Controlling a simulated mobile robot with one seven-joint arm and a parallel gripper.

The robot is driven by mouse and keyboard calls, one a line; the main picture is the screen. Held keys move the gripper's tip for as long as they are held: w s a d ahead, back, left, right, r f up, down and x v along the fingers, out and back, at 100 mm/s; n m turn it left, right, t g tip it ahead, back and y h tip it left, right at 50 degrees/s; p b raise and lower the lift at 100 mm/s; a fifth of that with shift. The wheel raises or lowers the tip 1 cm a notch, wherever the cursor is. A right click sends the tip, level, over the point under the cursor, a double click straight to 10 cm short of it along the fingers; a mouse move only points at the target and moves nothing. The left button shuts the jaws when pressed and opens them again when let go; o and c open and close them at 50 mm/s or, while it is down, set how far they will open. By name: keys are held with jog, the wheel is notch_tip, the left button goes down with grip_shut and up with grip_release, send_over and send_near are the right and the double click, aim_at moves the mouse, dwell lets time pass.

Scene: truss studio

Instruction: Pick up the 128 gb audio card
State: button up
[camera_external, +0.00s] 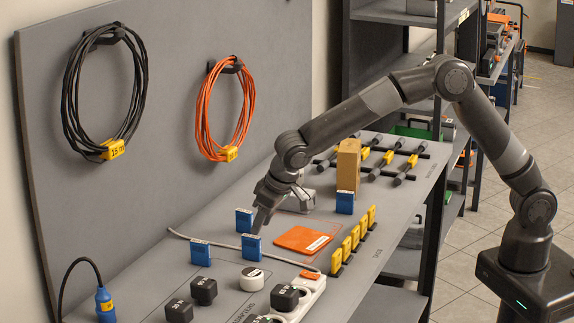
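Several small blue blocks with white label strips, which may be the audio cards, stand on the grey bench: one at the left (200,253), one at the back (244,221), one in front (251,247) and one farther right (345,203). Their print is too small to read, so I cannot tell which is 128 gb. My gripper (260,226) points down just above the front blue block, its fingertips close to that block's top edge. I cannot tell whether they touch it, or whether the fingers are open or shut.
An orange pouch (303,240) lies right of my gripper, beside a row of yellow blocks (355,238). A cardboard box (348,166) stands behind. Black adapters (204,291), a white round plug (252,279) and a power strip (306,297) occupy the front. A grey cable (205,241) crosses the bench.

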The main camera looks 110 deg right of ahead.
aim_at(252, 236)
jog(key=x, duration=0.3)
jog(key=shift+w+d+f, duration=0.1)
jog(key=shift+f, duration=0.15)
jog(key=shift+w+x, duration=0.15)
jog(key=shift+x, duration=1.05)
jog(key=shift+w+x, duration=0.15)
jog(key=shift+x, duration=1.05)
jog(key=shift+r, duration=0.1)
jog(key=shift+c, duration=0.4)
grip_shut()
